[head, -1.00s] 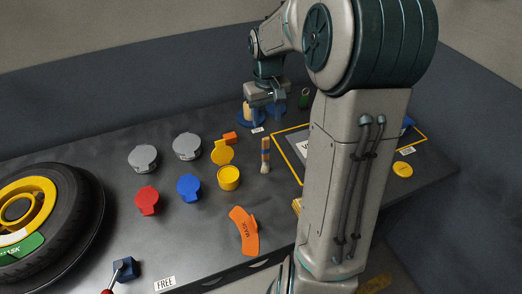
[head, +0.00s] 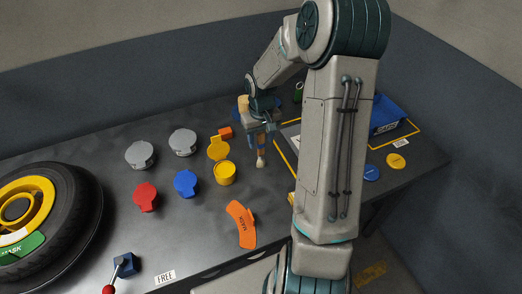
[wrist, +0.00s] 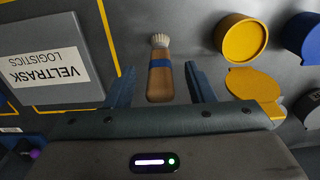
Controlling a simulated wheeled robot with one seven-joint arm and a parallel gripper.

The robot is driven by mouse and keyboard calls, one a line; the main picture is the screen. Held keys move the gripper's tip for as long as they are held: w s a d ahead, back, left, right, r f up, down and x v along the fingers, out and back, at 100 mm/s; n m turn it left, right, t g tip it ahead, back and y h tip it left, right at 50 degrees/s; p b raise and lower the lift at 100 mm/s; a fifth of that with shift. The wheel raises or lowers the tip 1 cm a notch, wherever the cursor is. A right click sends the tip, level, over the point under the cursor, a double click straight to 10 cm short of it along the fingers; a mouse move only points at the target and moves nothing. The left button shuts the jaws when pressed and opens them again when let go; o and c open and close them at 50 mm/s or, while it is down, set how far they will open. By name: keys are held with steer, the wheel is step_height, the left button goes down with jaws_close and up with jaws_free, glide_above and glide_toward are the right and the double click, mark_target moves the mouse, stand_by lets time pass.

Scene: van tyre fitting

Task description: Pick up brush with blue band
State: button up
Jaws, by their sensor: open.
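The brush with the blue band (wrist: 160,78) lies on the dark bench, with a wooden handle, a blue band round it and pale bristles. In the wrist view it sits between the two blue fingers of my gripper (wrist: 160,84), which is open, with a gap on each side. In the head view my gripper (head: 261,135) is over the handle end, and the brush's pale bristles (head: 261,162) show below it. The rest of the brush is partly hidden there. I cannot tell the exact height of the fingers above the bench.
A yellow pot (head: 225,173) with its lid (head: 218,149) stands left of the brush. An orange block (head: 225,133) is close by.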

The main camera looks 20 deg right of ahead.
steer(key=shift+f, duration=1.15)
jaws_close()
steer(key=shift+r, duration=0.15)
